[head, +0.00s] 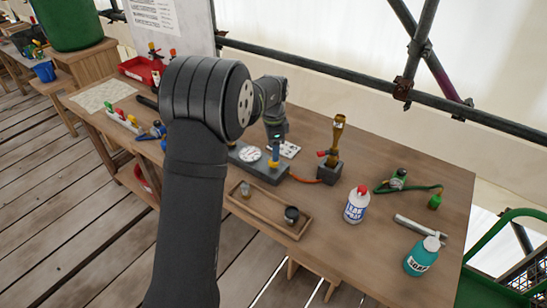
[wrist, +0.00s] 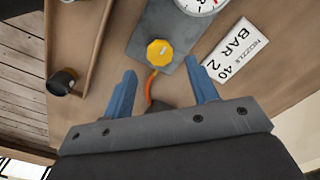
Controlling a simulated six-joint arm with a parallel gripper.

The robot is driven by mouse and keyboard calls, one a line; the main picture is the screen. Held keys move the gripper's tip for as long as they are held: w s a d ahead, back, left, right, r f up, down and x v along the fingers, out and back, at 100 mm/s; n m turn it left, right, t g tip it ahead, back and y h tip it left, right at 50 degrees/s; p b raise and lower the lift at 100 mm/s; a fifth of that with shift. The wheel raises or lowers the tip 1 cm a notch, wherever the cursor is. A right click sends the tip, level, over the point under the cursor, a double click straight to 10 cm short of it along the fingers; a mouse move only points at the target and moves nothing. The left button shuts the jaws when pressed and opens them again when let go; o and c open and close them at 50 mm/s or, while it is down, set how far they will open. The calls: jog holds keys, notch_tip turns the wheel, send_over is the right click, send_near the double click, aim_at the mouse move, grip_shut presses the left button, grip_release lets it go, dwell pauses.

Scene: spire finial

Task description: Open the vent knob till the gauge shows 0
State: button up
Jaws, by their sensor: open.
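The yellow vent knob (wrist: 159,52) sits on a grey block (wrist: 180,32). In the head view the knob (head: 273,164) shows just below my blue fingers. The white round gauge (head: 250,154) is on the same block, left of the knob; its needle is too small to read. In the wrist view the gauge (wrist: 202,4) is cut off by the top edge. My gripper (wrist: 163,72) is open and empty, its fingers spread wider than the knob. The knob appears between and just beyond the fingertips; I cannot tell the height gap.
A white card (wrist: 234,52) lies beside the block. White bottle (head: 356,205) and teal bottle (head: 420,257) stand right.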

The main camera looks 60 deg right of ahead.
jog(key=shift+f, duration=2.25)
jog(key=shift+c, duration=0.2)
jog(key=c, duration=0.9)
